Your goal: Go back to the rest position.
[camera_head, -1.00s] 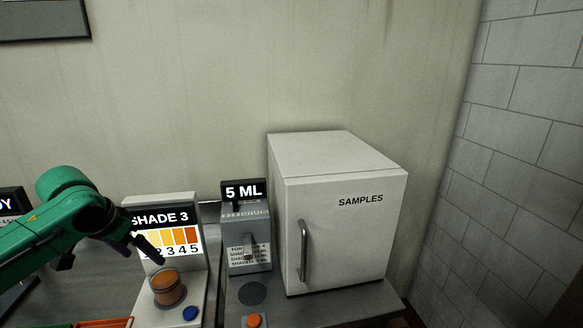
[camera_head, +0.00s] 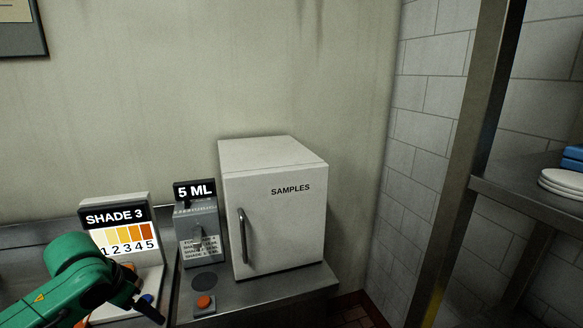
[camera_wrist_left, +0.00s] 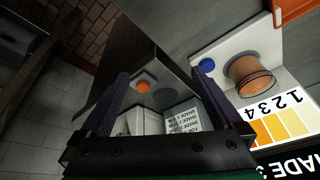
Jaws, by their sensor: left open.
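My left gripper (camera_head: 148,308) is at the lower left in the head view, on the green arm, in front of the shade reader (camera_head: 115,216) marked SHADE 3. In the left wrist view my left gripper (camera_wrist_left: 163,88) has its two dark fingers spread apart with nothing held between them. An amber-filled jar (camera_wrist_left: 252,80) stands on the reader's white base, apart from the fingers; the arm mostly hides it in the head view. My right gripper is in neither view.
The 5 ML dispenser (camera_head: 198,225) with an orange button (camera_head: 204,303) stands right of the reader. A white SAMPLES cabinet (camera_head: 285,215) is shut. A metal shelf (camera_head: 530,200) with white plates (camera_head: 563,182) is at the right.

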